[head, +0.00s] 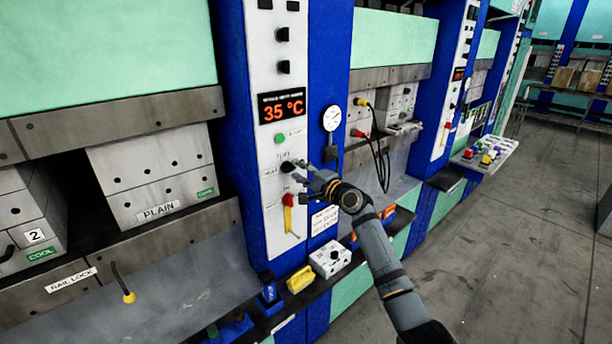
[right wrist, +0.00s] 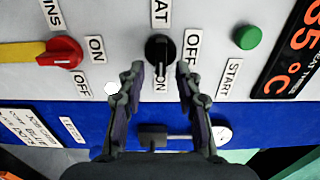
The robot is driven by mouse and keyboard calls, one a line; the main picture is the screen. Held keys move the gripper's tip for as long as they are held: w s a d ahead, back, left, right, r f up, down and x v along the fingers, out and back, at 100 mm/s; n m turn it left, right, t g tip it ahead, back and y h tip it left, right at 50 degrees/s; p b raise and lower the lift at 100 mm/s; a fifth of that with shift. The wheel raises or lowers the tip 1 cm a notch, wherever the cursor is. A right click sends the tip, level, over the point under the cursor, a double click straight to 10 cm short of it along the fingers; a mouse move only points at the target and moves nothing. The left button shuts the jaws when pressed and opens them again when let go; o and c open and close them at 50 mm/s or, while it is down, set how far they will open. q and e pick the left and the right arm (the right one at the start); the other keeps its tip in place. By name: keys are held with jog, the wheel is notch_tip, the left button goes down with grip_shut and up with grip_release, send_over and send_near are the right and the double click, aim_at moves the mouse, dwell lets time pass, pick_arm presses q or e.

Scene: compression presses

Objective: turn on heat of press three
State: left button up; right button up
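The black heat knob (head: 287,167) is on the white control strip of the nearest press, below the red 35 °C display (head: 282,107). In the right wrist view the knob (right wrist: 160,48) lies between my fingertips, its label partly covered to "AT". No press number three is readable. My left gripper is out of view.
A green START button (right wrist: 247,37) and a red mains switch (right wrist: 62,52) flank the knob. A round gauge (head: 332,118) is on the blue post. A white box (head: 330,258) and yellow object (head: 299,278) lie on the ledge below. Open floor (head: 500,250) is at right.

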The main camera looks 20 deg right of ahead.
jog(key=v, duration=1.1)
jog(key=shift+s, duration=0.3)
jog(key=shift+d, duration=0.1)
